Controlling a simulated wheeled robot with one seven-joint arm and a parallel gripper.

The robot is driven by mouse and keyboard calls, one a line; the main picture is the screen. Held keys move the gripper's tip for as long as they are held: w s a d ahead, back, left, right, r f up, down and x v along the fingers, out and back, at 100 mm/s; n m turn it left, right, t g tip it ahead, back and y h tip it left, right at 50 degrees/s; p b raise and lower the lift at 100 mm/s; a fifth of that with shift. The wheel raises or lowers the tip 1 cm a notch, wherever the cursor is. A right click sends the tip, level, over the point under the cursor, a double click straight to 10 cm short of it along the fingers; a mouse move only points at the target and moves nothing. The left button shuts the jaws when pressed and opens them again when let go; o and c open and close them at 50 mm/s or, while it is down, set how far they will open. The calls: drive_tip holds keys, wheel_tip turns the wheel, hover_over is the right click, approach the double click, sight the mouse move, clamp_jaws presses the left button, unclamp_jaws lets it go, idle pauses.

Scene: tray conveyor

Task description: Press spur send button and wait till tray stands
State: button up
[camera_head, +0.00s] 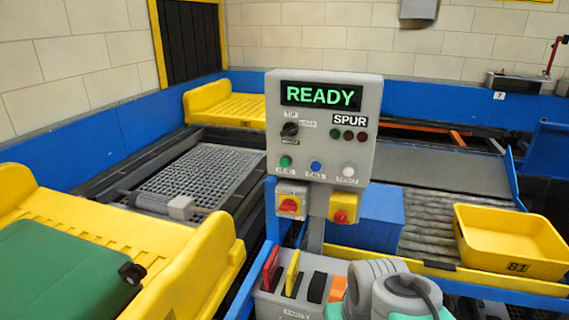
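The grey SPUR control panel (373,110) stands upright in the middle, its display (321,95) reading READY in green. On its lower row are a green button (285,161), whose label looks like SEND, a blue button (316,166) labelled CALL and a white button (348,171). A black selector knob (289,130) and small dark lamps (348,135) sit above them. A yellow tray (205,262) at the left front carries a green case (62,270). Another yellow tray (226,108) lies farther back. My gripper's fingers are not in view; grey-green parts of my arm show at the bottom.
A yellow bin (512,262) marked 81 sits on rollers at right, near a blue box (371,222). A mesh deck (205,175) lies left of the panel.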

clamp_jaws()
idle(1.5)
